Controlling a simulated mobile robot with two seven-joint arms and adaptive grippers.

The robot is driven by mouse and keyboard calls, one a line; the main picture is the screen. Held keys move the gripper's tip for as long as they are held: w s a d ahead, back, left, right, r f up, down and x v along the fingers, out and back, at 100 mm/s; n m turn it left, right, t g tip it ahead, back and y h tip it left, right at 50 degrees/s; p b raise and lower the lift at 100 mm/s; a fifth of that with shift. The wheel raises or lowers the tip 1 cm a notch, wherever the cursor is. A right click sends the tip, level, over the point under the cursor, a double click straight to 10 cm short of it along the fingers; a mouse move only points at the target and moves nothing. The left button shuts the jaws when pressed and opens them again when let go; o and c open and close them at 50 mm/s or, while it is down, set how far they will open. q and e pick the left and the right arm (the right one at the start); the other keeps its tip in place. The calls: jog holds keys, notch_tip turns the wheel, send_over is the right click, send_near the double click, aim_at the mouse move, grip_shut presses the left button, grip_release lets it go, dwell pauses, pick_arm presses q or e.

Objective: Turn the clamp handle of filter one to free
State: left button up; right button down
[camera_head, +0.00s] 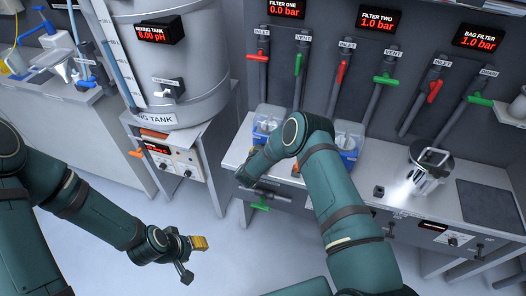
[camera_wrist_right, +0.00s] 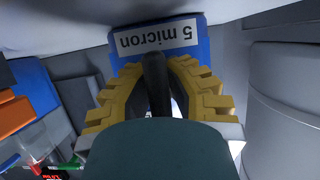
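Filter one's blue housing (camera_head: 268,121) sits on the grey bench under the FILTER ONE display (camera_head: 283,9), which reads 0.0 bar. My right arm reaches down in front of it and hides part of it, with the gripper mostly hidden in the head view. In the right wrist view, the yellow fingers of my right gripper (camera_wrist_right: 158,88) lie close on both sides of a dark upright handle (camera_wrist_right: 155,72). They look shut on it. Behind is a blue block labelled "5 micron" (camera_wrist_right: 158,40). My left gripper (camera_head: 192,257) is open and empty over the floor at lower left.
Filter two's blue housing (camera_head: 348,141) stands to the right of my right forearm. Red and green valve handles (camera_head: 342,72) hang on the wall pipes. A bag filter (camera_head: 428,168) is on the bench at right. The floor between is clear.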

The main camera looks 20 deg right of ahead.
jog(key=c, duration=0.9)
grip_release()
jog(key=shift+s+a+f, duration=0.1)
jog(key=shift+s, duration=0.1)
jog(key=shift+c, duration=0.2)
jog(key=v, duration=1.2)
